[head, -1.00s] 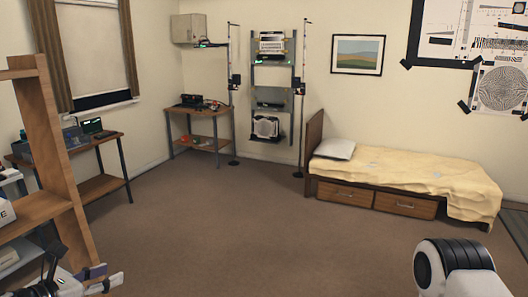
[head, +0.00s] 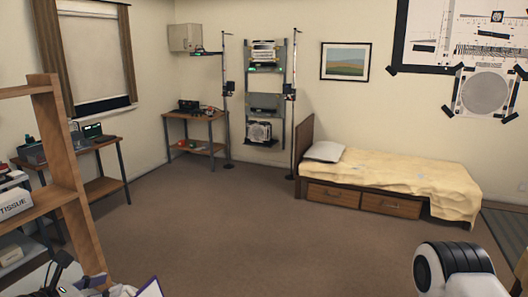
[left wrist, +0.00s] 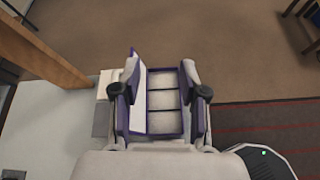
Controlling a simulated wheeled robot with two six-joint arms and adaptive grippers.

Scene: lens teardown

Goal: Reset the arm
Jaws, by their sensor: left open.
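My left gripper (left wrist: 160,78) is open in the left wrist view, its two fingers apart on either side of a purple-edged white and grey case. The case (left wrist: 166,100) has a tilted white panel on its left and a grey, divided inside. I cannot tell whether the fingers touch it. In the head view, part of my left gripper (head: 122,291) is at the bottom left edge, with a purple-edged white piece (head: 150,289) beside it. My right arm shows only as a white link with black rings at the bottom right; its gripper is out of view.
A wooden shelf (head: 62,160) stands close on the left, holding a tissue box (head: 14,203). A desk (head: 97,147) is behind it. A corner table (head: 196,116), a wall rack (head: 264,95) and a bed (head: 390,180) line the far walls. The middle floor (head: 240,220) is clear.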

